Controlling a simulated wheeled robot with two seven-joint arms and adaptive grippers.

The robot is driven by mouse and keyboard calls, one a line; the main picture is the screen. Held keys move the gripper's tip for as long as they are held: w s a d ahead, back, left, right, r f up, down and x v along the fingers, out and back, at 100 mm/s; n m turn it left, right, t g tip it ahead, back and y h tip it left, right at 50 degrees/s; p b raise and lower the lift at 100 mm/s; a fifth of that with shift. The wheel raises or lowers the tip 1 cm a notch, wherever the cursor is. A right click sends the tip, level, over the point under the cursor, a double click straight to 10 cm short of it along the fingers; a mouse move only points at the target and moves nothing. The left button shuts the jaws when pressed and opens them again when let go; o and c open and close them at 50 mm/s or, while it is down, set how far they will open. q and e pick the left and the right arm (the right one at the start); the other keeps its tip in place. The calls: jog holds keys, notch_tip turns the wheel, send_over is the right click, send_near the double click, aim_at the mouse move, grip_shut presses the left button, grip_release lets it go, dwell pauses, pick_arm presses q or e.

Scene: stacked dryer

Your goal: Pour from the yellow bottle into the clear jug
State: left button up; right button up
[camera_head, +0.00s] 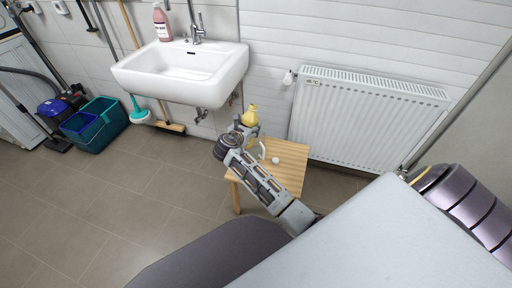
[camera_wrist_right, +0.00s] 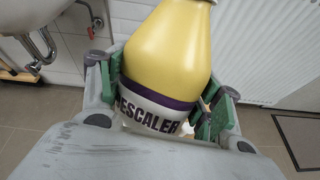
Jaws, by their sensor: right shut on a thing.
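The yellow bottle (camera_head: 250,116) is in my right gripper (camera_head: 244,128), above the back left part of the small wooden table (camera_head: 290,176). In the right wrist view the yellow bottle (camera_wrist_right: 170,50) shows a "DESCALER" label and stands between the green finger pads of my right gripper (camera_wrist_right: 160,105), which is shut on it. It looks near upright, leaning slightly. A pale curved handle or rim, probably of the clear jug (camera_head: 262,150), shows beside my forearm over the table. The rest of the jug is hidden or too faint to make out. My left gripper is out of view.
A small white round thing (camera_head: 276,160) lies on the table. A white sink (camera_head: 185,72) with a soap bottle (camera_head: 162,22) is at the back left, and a radiator (camera_head: 365,120) is behind right. Teal baskets (camera_head: 98,124) stand on the floor at left. The table's right side is clear.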

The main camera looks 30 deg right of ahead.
pick_arm(q)
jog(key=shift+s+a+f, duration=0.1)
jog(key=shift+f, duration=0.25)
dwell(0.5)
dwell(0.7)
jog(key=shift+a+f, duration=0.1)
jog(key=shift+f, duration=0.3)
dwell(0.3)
jog(key=shift+p, duration=0.3)
dwell(0.3)
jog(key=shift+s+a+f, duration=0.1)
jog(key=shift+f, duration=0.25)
dwell(0.3)
dwell(0.8)
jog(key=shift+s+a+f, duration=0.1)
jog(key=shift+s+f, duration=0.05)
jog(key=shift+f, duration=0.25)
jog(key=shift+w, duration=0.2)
dwell(0.4)
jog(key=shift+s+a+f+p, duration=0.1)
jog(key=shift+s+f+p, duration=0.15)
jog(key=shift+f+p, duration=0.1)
dwell(0.5)
